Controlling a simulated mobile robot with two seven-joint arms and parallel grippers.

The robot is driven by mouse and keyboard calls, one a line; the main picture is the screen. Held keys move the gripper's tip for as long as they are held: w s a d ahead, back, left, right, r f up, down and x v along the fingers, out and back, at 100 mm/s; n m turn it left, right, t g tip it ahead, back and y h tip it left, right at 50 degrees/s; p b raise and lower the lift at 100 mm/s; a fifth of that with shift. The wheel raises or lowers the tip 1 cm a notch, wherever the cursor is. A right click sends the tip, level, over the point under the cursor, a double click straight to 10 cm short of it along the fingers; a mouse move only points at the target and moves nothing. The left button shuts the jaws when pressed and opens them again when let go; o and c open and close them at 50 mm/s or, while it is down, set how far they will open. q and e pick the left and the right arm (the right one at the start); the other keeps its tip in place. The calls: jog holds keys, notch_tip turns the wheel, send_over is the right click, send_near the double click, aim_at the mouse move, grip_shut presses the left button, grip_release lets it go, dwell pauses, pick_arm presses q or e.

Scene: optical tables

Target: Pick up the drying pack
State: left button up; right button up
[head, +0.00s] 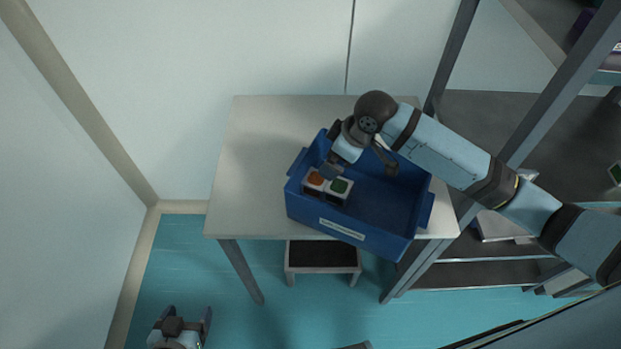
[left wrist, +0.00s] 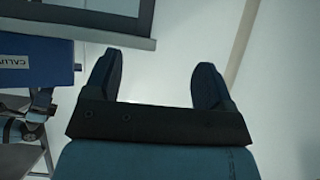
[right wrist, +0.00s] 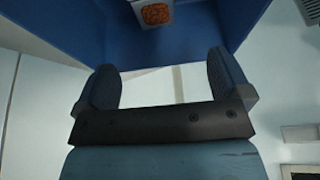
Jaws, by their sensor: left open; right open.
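Two small white boxes sit side by side in the left end of a blue bin (head: 375,238), one with an orange top (head: 315,180) and one with a green top (head: 339,186). I cannot tell which is the drying pack. My right gripper (head: 335,168) is over the bin, close above the boxes, and partly hides them. In the right wrist view it is open (right wrist: 165,85) with nothing between its fingers, and the orange-topped box (right wrist: 155,13) shows beyond it. My left gripper (head: 181,322) is open and empty, low at the bottom left, away from the bin.
The bin stands on a pale table (head: 255,130), with clear tabletop to its left and behind. A dark step stool (head: 322,256) is under the table's front. A grey metal shelf rack (head: 480,115) stands close on the right. Walls close off the back and left.

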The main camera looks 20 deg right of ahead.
aim_at(318, 179)
jog(key=x, duration=0.8)
jog(key=shift+f, duration=0.4)
jog(key=shift+w+a+f, duration=0.1)
jog(key=shift+w+f, duration=0.15)
jog(key=shift+f, duration=0.25)
jog(key=x, duration=0.5)
jog(key=shift+w+d, duration=0.15)
jog(key=shift+d, duration=0.1)
pick_arm(q)
jog(key=shift+s+d+f, duration=0.2)
jog(key=shift+s, duration=0.05)
pick_arm(e)
jog(key=shift+c, duration=0.4)
pick_arm(q)
jog(key=shift+r, duration=0.15)
pick_arm(e)
jog(key=c, duration=1)
